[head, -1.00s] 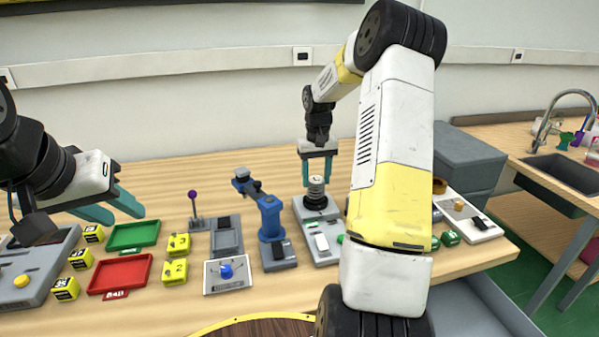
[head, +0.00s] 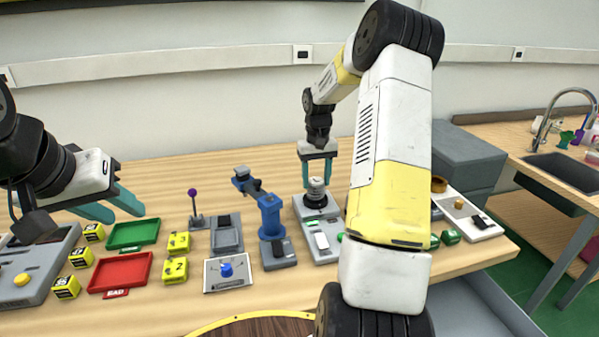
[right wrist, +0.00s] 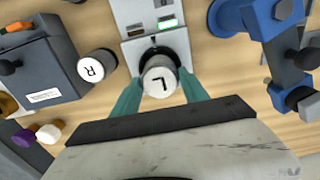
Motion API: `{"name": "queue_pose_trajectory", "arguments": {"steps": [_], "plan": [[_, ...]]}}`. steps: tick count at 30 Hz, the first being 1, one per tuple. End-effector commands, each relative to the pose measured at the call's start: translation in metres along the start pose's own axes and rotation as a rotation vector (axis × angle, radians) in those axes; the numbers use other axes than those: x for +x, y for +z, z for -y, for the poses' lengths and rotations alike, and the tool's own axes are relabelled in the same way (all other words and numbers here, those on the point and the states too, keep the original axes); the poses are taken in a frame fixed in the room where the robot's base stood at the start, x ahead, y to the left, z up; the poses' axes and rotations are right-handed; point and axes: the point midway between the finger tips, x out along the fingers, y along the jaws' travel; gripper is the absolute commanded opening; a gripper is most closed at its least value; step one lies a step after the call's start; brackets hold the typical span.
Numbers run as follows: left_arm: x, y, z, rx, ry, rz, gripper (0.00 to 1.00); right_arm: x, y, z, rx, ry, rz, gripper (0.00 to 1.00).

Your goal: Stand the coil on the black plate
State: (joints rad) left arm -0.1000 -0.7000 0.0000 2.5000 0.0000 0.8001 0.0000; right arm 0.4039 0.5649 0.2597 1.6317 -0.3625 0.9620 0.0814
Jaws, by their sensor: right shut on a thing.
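The coil (head: 317,188) is a small silvery cylinder, upright at the round black plate (head: 315,202) on a grey device. In the right wrist view the coil (right wrist: 160,84) has a pale top marked L, and the black plate (right wrist: 158,54) shows behind it. My right gripper (head: 316,180) points down with its teal fingers shut on the coil. I cannot tell whether the coil's underside touches the plate. My left gripper (head: 126,214) is open and empty over the table's left side.
A cylinder marked R (right wrist: 95,66) stands nearby. A blue device (head: 269,217) stands just left of the coil. Green (head: 133,234) and red (head: 120,272) trays and yellow blocks lie further left. A grey box (head: 465,155) stands at the right.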

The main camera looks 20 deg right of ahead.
Motion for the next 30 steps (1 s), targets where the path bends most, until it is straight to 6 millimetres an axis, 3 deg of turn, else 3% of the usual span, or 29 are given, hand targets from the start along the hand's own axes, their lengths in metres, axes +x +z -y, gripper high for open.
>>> {"name": "queue_pose_trajectory", "arguments": {"steps": [12,13,16,23,27,30], "plan": [[0.0,0.0,0.0,0.0,0.0,0.0,0.36,0.0023,0.0,0.0001,0.0,0.0,0.0,0.23],[0.0,0.0,0.0,0.0,0.0,0.0,0.36,0.0023,0.0,0.0001,0.0,0.0,0.0,0.56],[0.0,0.0,0.0,0.0,0.0,0.0,0.36,0.0023,0.0,0.0001,0.0,0.0,0.0,0.75],[0.0,0.0,0.0,0.0,0.0,0.0,0.36,0.0023,0.0,0.0,0.0,0.0,0.0,0.77],[0.0,0.0,0.0,0.0,0.0,0.0,0.36,0.0025,0.0001,0.0,0.0,0.0,0.0,1.0],[0.0,0.0,0.0,0.0,0.0,0.0,0.36,0.0025,0.0001,0.0,0.0,0.0,0.0,1.0]]}}
